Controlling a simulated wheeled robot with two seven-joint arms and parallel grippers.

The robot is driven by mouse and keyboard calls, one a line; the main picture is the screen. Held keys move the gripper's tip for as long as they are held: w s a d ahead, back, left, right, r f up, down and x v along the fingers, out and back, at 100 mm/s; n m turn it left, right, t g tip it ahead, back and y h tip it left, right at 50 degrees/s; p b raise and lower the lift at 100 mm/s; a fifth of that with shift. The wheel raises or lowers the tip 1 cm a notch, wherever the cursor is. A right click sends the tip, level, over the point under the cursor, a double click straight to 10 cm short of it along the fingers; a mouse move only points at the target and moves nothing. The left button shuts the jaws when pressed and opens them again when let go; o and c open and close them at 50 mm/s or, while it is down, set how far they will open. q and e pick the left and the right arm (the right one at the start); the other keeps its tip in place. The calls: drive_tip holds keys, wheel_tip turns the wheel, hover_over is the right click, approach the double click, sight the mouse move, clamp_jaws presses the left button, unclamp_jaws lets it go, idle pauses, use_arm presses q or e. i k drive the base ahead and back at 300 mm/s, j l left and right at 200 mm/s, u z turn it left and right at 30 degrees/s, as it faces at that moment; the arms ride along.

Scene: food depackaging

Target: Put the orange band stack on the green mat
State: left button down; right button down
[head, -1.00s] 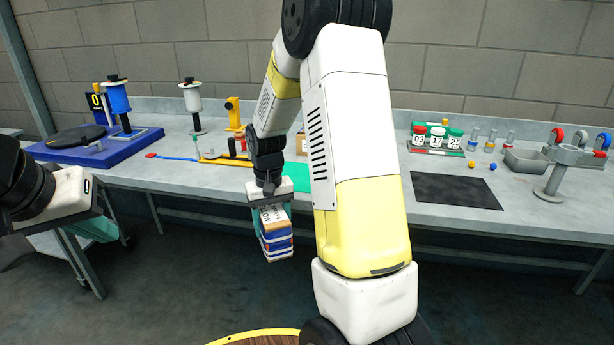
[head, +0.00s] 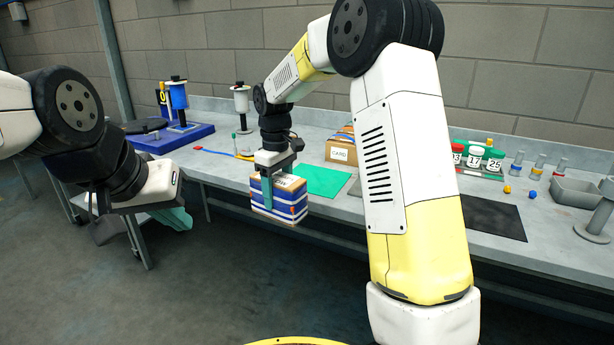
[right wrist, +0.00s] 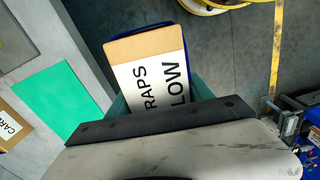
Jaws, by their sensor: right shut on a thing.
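My right gripper (head: 268,188) is shut on a boxy stack (head: 288,205) with a cardboard top, blue and white layers and small orange marks at its edge. The stack hangs in the air at the table's front edge, to the lower left of the green mat (head: 322,181) in the head view. In the right wrist view the stack's top (right wrist: 150,78) carries a partly hidden label reading "RAPS" and "LOW". The green mat (right wrist: 58,105) lies flat and bare to its left. My left gripper (head: 172,217) hangs low at the left; its opening cannot be made out.
A cardboard box marked "CARD" (head: 341,151) stands behind the mat. A blue base with a spool (head: 178,130) is at the back left.

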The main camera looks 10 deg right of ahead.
sight(315, 178)
drive_tip(key=i, duration=0.9)
